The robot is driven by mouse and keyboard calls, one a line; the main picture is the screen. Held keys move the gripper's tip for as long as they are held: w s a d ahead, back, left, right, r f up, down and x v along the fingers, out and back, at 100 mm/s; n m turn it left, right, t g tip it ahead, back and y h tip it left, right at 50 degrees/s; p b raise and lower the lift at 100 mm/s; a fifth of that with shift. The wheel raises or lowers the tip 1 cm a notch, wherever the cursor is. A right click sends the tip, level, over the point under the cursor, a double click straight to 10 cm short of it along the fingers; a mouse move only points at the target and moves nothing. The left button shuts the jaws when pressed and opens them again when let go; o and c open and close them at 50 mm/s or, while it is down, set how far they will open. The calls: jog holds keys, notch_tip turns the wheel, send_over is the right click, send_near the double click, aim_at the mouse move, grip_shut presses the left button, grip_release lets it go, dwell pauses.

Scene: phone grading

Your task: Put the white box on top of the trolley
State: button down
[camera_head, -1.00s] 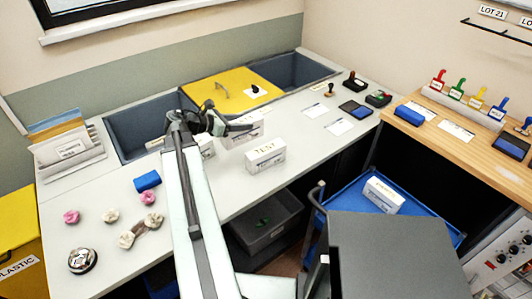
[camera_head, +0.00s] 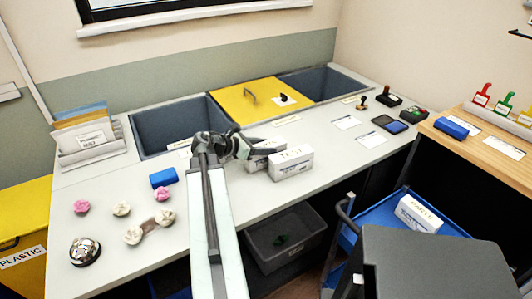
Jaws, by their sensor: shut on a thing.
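My gripper (camera_head: 262,146) is over the table, shut on a white box (camera_head: 262,158). The gripper hides part of this box, and I cannot tell whether it touches the table. A second white box (camera_head: 290,163) with dark lettering stands close on its right, partly in front of it. The trolley (camera_head: 374,217) is blue with a raised rim and a dark handle, at lower right below table height. Another lettered white box (camera_head: 418,214) sits on it. A dark grey surface in front hides part of the trolley.
The white table (camera_head: 225,200) holds a blue block (camera_head: 163,177), several pink and pale lumps and a silver bell (camera_head: 85,251) at left. Grey bins and a yellow lid (camera_head: 262,98) lie behind. Stamps, pads and cards are at right. A wooden counter (camera_head: 480,145) borders the trolley.

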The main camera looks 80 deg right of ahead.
jog(key=shift+f, duration=0.3)
jog(key=c, duration=1)
grip_release()
jog(key=shift+r, duration=0.1)
